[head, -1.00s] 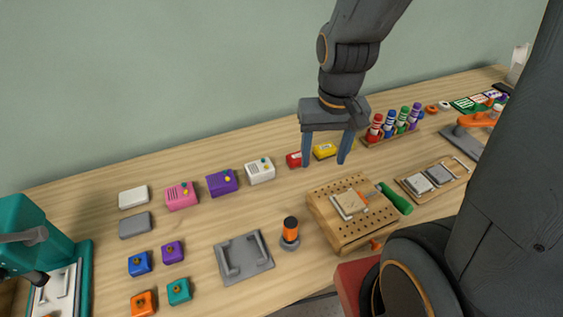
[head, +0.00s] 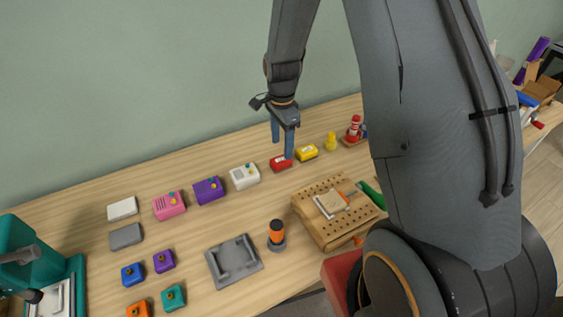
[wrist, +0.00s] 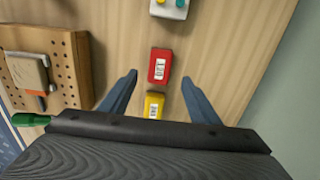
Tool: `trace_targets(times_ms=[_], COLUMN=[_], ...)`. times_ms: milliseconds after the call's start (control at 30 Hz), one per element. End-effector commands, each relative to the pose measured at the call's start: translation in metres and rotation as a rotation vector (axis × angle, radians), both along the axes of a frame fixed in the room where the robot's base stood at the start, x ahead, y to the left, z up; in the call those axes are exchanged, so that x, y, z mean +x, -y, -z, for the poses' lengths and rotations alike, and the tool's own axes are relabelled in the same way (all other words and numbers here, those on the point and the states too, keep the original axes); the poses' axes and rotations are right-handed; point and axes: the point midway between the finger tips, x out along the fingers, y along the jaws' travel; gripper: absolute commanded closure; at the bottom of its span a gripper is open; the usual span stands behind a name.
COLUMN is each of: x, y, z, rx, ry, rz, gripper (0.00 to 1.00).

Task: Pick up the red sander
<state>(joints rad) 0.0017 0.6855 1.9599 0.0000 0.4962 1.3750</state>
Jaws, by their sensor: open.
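The red sander (head: 281,164) is a small red block with a white label, lying on the wooden table near the back. In the wrist view the red sander (wrist: 160,66) lies in line with the gap between the fingertips, label facing me. My gripper (head: 282,149) is open and empty, its two blue fingers pointing down close to the sander. The wrist view shows my gripper (wrist: 159,77) with a finger to each side. Whether the fingertips reach down beside the sander or stay above it, I cannot tell.
A yellow block (head: 306,152) sits just right of the sander, and a white box (head: 244,177) to its left. A yellow figure-like item (head: 331,142) stands farther right. A drilled wooden board (head: 311,214) lies in front.

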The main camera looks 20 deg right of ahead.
Motion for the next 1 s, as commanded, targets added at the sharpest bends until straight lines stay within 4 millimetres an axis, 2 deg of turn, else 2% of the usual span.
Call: trace_targets(times_ms=[167, 533, 867, 1000], x=[-0.002, -0.003, -0.002, -0.002], y=[-0.001, -0.003, -0.003, -0.003], z=[0.012, 0.051, 0.056, 0.056], rx=[0.0, 0.0, 0.0, 0.0], ry=[-0.002, -0.002, 0.0, 0.0], rz=[-0.001, -0.002, -0.002, -0.002], gripper=[0.44, 0.44, 0.44, 0.66])
